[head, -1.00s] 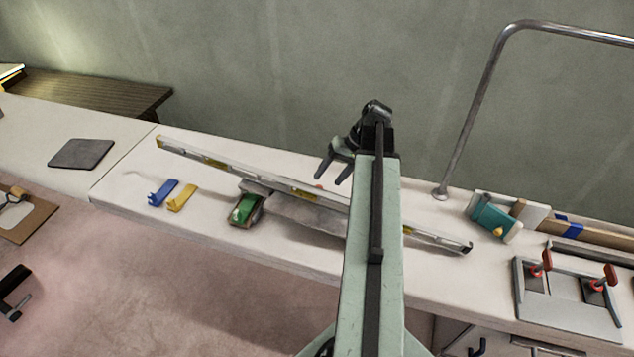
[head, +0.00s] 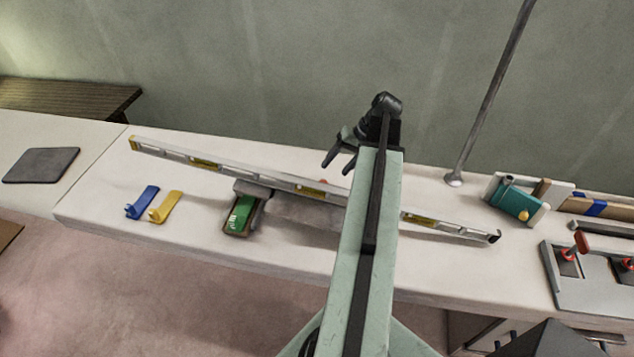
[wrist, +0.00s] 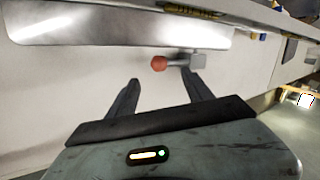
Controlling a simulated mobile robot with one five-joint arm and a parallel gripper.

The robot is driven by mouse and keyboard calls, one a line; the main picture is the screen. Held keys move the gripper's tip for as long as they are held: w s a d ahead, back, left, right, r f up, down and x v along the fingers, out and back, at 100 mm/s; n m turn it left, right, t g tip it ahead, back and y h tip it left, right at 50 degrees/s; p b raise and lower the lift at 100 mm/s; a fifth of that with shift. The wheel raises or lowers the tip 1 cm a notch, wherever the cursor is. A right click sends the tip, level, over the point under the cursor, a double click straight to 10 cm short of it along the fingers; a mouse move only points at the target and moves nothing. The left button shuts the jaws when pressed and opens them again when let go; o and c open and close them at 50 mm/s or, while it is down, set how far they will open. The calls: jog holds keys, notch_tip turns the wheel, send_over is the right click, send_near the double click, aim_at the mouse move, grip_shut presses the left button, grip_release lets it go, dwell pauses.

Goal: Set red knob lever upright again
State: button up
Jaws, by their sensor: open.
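The red knob lever (wrist: 158,64) lies over sideways in the wrist view, its short grey stem running right to a small grey block (wrist: 198,62). In the head view only a speck of its red knob (head: 323,181) shows behind the long spirit level (head: 290,184). My gripper (wrist: 160,82) is open and empty, its fingertips just short of the knob and one on either side of its line. In the head view my gripper (head: 338,167) hangs over the back of the bench, beyond the level.
The level lies slantwise along the white bench (head: 110,185). A grey-and-green block (head: 243,212) is in front of it. Blue (head: 143,203) and yellow (head: 165,207) clips lie left. A metal pole (head: 487,100) and a teal tool (head: 515,201) stand right.

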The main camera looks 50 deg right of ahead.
aim_at(323, 180)
jog(key=b+x, duration=0.6)
jog(key=x, duration=0.1)
jog(key=shift+w+a+f, duration=0.15)
jog(key=shift+w+f, duration=0.05)
jog(key=shift+f, duration=0.05)
jog(key=shift+w+a+f+b, duration=0.1)
jog(key=shift+a+f+b, duration=0.1)
jog(key=shift+b, duration=0.2)
jog(key=shift+r, duration=0.15)
jog(key=shift+c, duration=0.3)
